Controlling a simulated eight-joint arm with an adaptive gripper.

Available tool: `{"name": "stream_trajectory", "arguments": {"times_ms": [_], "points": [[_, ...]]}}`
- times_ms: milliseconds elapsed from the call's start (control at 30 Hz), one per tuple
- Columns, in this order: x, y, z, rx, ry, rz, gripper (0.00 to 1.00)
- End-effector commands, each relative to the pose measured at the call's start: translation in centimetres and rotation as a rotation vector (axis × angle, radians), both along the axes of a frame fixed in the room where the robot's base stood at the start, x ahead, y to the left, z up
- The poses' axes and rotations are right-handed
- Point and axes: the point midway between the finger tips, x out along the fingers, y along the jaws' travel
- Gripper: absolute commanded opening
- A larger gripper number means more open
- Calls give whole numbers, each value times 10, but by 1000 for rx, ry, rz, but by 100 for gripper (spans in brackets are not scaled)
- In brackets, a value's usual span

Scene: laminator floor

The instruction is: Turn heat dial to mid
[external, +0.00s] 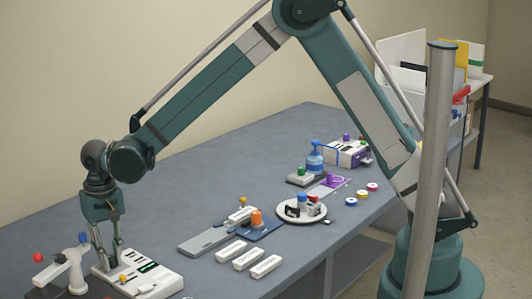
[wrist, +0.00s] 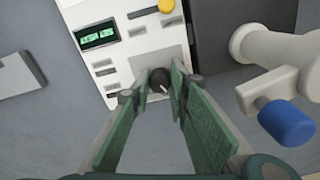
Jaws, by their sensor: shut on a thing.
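The heat dial (wrist: 160,80) is a small dark round knob with a pale pointer mark, on the white panel of a machine. My gripper (wrist: 161,86) has a fingertip on each side of the dial and is shut on it. In the external view my gripper (external: 110,262) points down over the back part of the white machine (external: 155,278) at the lower left. The dial is hidden or too small to make out there. A display with green characters (wrist: 97,36) sits on the panel.
A white lever-like fixture with a blue end (wrist: 285,122) stands close on the right in the wrist view. A yellow knob (wrist: 166,5) is on the machine. A white round tray (external: 302,218) and several white blocks lie farther along the bench.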

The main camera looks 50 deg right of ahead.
Motion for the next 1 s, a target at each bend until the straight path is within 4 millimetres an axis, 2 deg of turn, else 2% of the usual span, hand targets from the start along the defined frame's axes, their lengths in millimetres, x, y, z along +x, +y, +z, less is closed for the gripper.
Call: {"name": "stream_trajectory", "arguments": {"times_ms": [400,967,1000], "points": [[1,1,0,1,0,-254,6],[1,1,1,2,-1,-297,6],[1,1,1,2,-1,-297,22]]}}
